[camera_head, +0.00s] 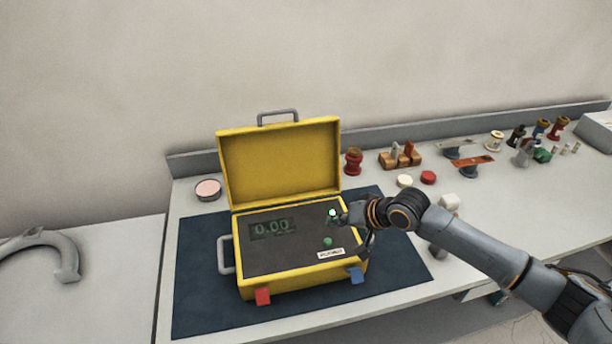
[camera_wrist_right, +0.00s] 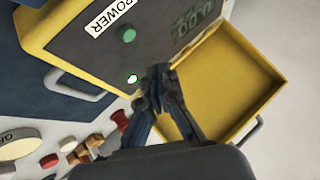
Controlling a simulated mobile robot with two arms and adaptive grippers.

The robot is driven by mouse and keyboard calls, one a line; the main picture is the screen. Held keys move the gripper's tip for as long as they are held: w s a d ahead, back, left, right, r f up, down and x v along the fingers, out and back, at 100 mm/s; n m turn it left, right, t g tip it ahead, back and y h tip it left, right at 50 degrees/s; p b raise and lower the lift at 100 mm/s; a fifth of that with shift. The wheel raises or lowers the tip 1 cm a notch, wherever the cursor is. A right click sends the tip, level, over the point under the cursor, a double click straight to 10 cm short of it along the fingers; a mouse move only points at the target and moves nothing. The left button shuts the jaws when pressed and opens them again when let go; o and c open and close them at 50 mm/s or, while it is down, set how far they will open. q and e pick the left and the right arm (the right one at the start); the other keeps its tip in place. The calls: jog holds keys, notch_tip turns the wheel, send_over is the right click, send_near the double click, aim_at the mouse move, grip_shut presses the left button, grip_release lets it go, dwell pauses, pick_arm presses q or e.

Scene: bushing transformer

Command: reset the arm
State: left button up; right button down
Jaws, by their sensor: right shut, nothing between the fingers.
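My right arm reaches in from the right in the head view. Its gripper (camera_head: 340,217) is over the right part of the open yellow case's dark panel (camera_head: 287,259), beside a small white-lit spot (camera_head: 332,212). In the right wrist view the gripper (camera_wrist_right: 156,75) is shut and empty, with its tips together over the panel near the white spot (camera_wrist_right: 131,79). I cannot tell whether it touches the panel. A green knob (camera_head: 327,241) and a POWER label (camera_head: 330,252) are near it. The display (camera_head: 271,228) reads 0.00. My left gripper does not show.
The case stands on a dark blue mat (camera_head: 200,290), its lid (camera_head: 280,165) raised. A red spool (camera_head: 352,161), a wooden block (camera_head: 400,157) and several small parts line the bench's back right. A grey curved piece (camera_head: 60,250) lies at far left.

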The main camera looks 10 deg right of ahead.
jog(key=s+a+f, duration=0.1)
jog(key=s+a, duration=0.1)
jog(key=s+a+f+n, duration=0.1)
jog(key=s+a, duration=0.1)
jog(key=s+a+f+n+g, duration=0.1)
jog(key=s, duration=0.1)
jog(key=shift+s+a+f, duration=0.2)
jog(key=shift+a+f, duration=0.05)
jog(key=shift+a, duration=0.15)
jog(key=s+a+f+n+h, duration=0.1)
jog(key=s+f+n+h, duration=0.1)
jog(key=s, duration=1.1)
jog(key=s+d+f+g+h, duration=0.2)
jog(key=s+d+g+h, duration=0.1)
jog(key=s+d, duration=0.8)
notch_tip(320, 180, down, 32)
jog(key=s+a+g+b, duration=0.1)
jog(key=s+a+b, duration=0.2)
jog(key=b, duration=0.4)
jog(key=s+d+f+b, duration=0.1)
jog(key=s+f+b, duration=0.2)
jog(key=s+f, duration=0.5)
jog(key=s+d+f+g+b, duration=0.1)
jog(key=s+f, duration=0.6)
jog(key=f, duration=0.7)
jog(key=shift+s+d+f+h+b, duration=0.35)
jog(key=shift+d+b, duration=0.35)
jog(key=shift+b, duration=0.5)
